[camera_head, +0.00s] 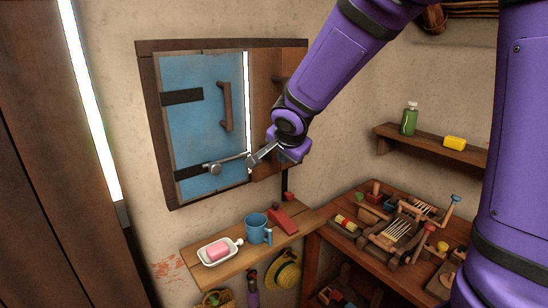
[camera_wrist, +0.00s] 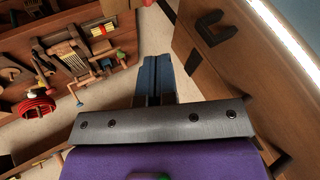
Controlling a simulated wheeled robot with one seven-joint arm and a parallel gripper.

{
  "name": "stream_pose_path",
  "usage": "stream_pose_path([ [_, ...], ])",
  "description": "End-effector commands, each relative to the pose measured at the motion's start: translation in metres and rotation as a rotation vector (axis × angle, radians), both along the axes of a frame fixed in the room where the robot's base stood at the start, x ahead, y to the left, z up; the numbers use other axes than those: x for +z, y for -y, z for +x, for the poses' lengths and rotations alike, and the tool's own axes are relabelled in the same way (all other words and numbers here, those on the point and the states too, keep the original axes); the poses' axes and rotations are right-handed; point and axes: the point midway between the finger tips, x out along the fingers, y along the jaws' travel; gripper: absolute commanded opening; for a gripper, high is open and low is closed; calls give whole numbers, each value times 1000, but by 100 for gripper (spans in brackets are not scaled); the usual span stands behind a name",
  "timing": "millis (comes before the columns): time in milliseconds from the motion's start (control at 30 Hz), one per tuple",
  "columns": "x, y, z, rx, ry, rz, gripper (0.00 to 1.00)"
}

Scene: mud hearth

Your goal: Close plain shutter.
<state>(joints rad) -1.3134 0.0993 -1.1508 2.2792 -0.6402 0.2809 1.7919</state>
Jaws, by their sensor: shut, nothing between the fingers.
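The plain brown wooden shutter (camera_head: 264,85) is the right leaf of the window and is partly hidden by my arm. A narrow bright gap separates it from the blue shutter (camera_head: 200,130), so it looks slightly ajar. In the wrist view the brown shutter (camera_wrist: 235,85) fills the right side, with a dark handle (camera_wrist: 212,26) and the bright gap beyond. My gripper (camera_head: 214,168) is shut and empty, in front of the lower part of the window. Its closed fingers (camera_wrist: 155,70) show left of the shutter; contact cannot be told.
Below the window, a small shelf (camera_head: 205,280) holds a soap dish (camera_head: 219,250), a blue mug (camera_head: 256,229) and a red item. A workbench (camera_head: 400,272) with several tools stands at right. A wall shelf (camera_head: 428,146) holds a green bottle (camera_head: 409,120) and a yellow block (camera_head: 454,143).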

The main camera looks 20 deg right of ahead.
Motion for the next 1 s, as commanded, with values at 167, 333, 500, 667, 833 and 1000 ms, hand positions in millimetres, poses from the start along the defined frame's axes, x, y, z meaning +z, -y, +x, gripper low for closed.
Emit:
stream_pose_path([
  [167,-9,3,6,-5,0,-2,0],
  [333,-15,4,11,-3,0,-2,0],
  [500,-23,6,17,-4,-1,-2,0],
  [667,-27,4,26,-3,1,-1,0],
  [833,-27,-2,38,-3,0,-2,0],
  [1000,-27,-7,50,-3,0,-1,0],
])
